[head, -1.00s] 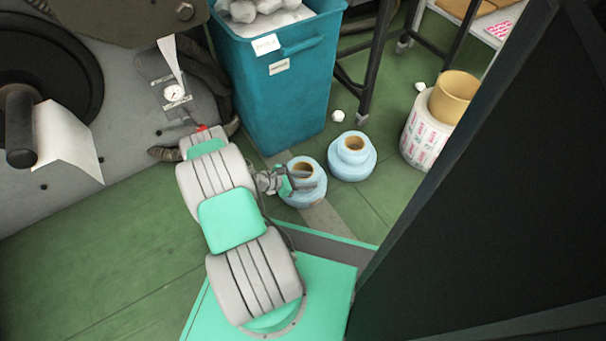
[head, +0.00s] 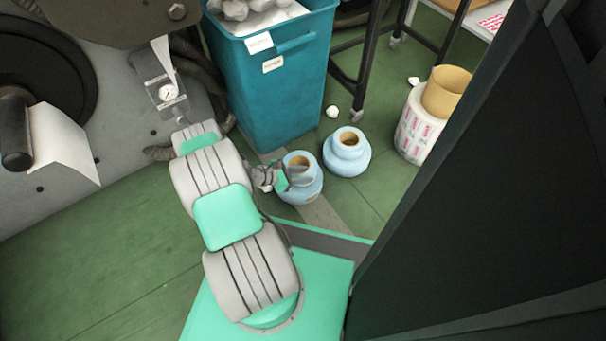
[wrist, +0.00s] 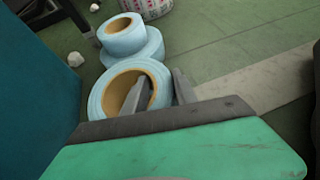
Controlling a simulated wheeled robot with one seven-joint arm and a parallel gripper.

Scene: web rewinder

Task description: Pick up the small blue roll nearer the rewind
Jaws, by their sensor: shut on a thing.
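Two pale blue rolls with tan cores stand on the floor right of the rewind machine (head: 120,130). Each has a stepped shape, narrower on top. The nearer one (head: 304,190) is left of and in front of the other (head: 346,160). My gripper (head: 296,174) reaches it from the left. In the wrist view my gripper (wrist: 158,92) is shut on the wall of the nearer roll (wrist: 103,98), with one finger in its core and the other outside. The farther roll (wrist: 142,50) stands just behind it. The nearer roll's base is mostly hidden in the wrist view.
A teal bin (head: 280,100) of waste stands close behind the rolls. Small white scraps (head: 332,112) lie near a black stand. Open green floor lies left.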

